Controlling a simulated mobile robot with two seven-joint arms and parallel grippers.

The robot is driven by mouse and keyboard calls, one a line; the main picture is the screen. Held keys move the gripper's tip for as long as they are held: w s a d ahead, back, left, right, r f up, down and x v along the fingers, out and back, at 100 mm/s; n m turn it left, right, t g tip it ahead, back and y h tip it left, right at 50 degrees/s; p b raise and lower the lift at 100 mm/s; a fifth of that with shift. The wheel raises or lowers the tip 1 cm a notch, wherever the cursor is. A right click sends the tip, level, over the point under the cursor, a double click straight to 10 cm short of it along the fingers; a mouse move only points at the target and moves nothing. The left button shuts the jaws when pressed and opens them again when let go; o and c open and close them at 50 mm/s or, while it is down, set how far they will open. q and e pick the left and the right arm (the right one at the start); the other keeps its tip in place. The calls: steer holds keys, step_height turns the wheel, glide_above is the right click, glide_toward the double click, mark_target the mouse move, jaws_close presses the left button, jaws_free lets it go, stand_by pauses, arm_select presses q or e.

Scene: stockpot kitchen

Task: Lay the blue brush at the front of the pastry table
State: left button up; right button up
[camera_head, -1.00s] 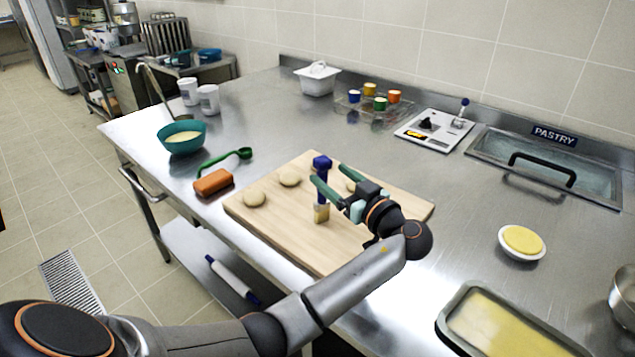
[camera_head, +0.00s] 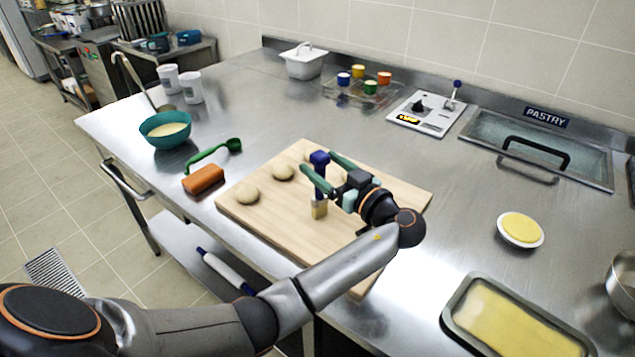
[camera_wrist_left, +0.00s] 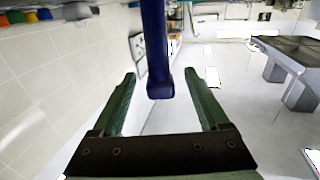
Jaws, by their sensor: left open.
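The blue brush (camera_head: 319,187) has a blue handle and pale yellow bristles. In the head view it stands roughly upright, bristles down, over the wooden board (camera_head: 262,222) on the pastry table (camera_head: 408,180). My left gripper (camera_head: 318,162) is open, with its green fingers on either side of the upper handle. In the left wrist view the blue handle (camera_wrist_left: 157,60) shows between the open fingers (camera_wrist_left: 160,88), with gaps on both sides. The arm and gripper hide part of the board. My right gripper is not in view.
Dough balls (camera_head: 247,194) lie on the board. An orange-brown block (camera_head: 203,180), a green spoon (camera_head: 215,152) and a teal bowl (camera_head: 150,135) stand to the left. A yellow-filled tray (camera_head: 510,325) and small dish (camera_head: 521,229) are at the right. Bare steel shows between dish and board.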

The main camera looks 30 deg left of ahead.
arm_select(q)
steer(key=shift+c, duration=0.4)
jaws_close()
stand_by(0.4)
